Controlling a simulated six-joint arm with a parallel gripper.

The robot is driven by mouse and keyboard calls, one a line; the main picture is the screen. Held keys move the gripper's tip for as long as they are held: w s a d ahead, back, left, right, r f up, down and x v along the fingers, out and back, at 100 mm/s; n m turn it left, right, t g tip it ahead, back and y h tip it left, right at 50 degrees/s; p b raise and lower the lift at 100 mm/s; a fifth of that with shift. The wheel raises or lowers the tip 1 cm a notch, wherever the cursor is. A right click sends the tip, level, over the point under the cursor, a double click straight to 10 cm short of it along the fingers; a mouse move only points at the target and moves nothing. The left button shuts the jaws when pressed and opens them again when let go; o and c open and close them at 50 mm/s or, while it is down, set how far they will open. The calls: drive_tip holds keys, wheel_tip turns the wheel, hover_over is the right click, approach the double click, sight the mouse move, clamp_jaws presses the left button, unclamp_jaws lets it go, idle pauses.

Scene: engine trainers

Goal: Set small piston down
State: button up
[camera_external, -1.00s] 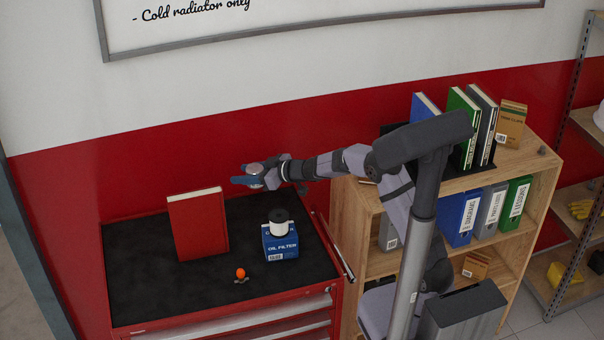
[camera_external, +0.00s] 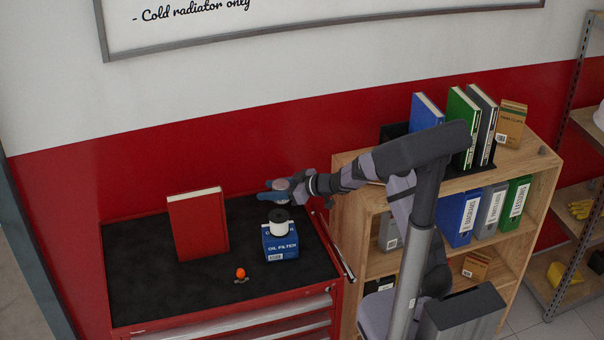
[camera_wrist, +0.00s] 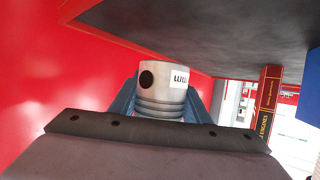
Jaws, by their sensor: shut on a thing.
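The small piston (camera_wrist: 160,88) is a grey metal cylinder with ring grooves, a dark pin hole and a white label. It sits between the blue fingers of my gripper (camera_wrist: 160,95) in the wrist view. In the external view my gripper (camera_external: 272,192) is shut on the piston (camera_external: 281,185), above the back right part of the black cabinet top (camera_external: 150,285). It is just behind and above the white cylinder on the oil filter box. The piston appears to be held clear of the surface; the exact gap cannot be told.
A blue oil filter box (camera_external: 281,243) with a white cylinder (camera_external: 279,224) on it stands just in front of my gripper. A red book (camera_external: 198,225) stands upright to the left. A small orange-topped item (camera_external: 240,273) lies in front. The front left of the top is clear.

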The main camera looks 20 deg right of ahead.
sight(272, 206)
drive_tip(key=shift+f, duration=1.9)
drive_tip(key=shift+f, duration=0.1)
drive_tip(key=o, duration=1.2)
drive_tip(key=shift+f, duration=0.1)
drive_tip(key=shift+r, duration=0.2)
drive_tip(key=shift+b+v, duration=0.65)
drive_tip(key=shift+v, duration=3.1)
